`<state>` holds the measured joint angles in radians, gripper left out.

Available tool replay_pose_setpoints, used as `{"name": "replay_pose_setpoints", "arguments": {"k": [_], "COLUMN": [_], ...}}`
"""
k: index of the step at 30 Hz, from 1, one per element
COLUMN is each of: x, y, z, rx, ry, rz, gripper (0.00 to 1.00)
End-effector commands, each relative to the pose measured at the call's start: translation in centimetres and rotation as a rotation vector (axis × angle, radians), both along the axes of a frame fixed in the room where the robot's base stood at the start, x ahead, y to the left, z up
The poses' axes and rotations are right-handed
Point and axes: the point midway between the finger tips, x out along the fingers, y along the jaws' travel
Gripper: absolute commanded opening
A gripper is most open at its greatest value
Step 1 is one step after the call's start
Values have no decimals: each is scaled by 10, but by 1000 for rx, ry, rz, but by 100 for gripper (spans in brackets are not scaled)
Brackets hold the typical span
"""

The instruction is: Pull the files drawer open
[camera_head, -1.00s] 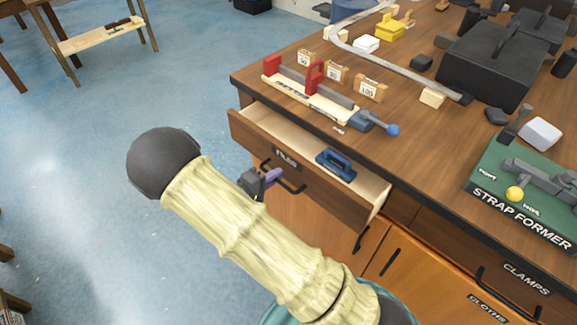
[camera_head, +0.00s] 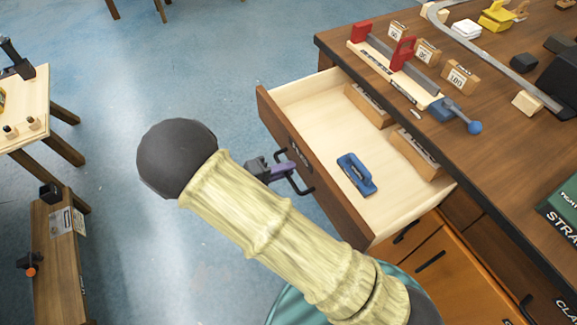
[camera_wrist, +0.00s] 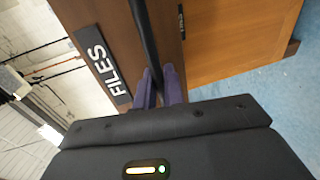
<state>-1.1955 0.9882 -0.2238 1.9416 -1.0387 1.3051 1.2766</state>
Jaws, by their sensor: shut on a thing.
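The files drawer (camera_head: 318,118) stands well out from the wooden bench in the head view, its pale inside showing. My gripper (camera_head: 283,170) is at the black handle (camera_head: 304,181) on the drawer front. In the wrist view, the purple fingers of my gripper (camera_wrist: 159,88) are shut on the dark handle bar (camera_wrist: 147,40), beside the FILES label (camera_wrist: 102,65).
The bench top (camera_head: 400,112) carries a red and grey jig (camera_head: 400,65) and numbered wooden blocks (camera_head: 460,78). A cabinet (camera_head: 460,285) is below right. A wooden bench (camera_head: 58,255) and a table (camera_head: 30,110) stand at left. Blue floor between is clear.

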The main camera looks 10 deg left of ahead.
Motion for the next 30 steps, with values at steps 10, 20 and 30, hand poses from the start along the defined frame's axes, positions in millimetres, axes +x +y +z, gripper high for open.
{"name": "replay_pose_setpoints", "arguments": {"k": [10,20,30], "x": [0,-3,-35], "y": [-1,3,48], "z": [-1,1,12], "rx": [0,1,3], "ry": [2,0,0], "rz": [-2,-1,3], "gripper": [25,25,25]}}
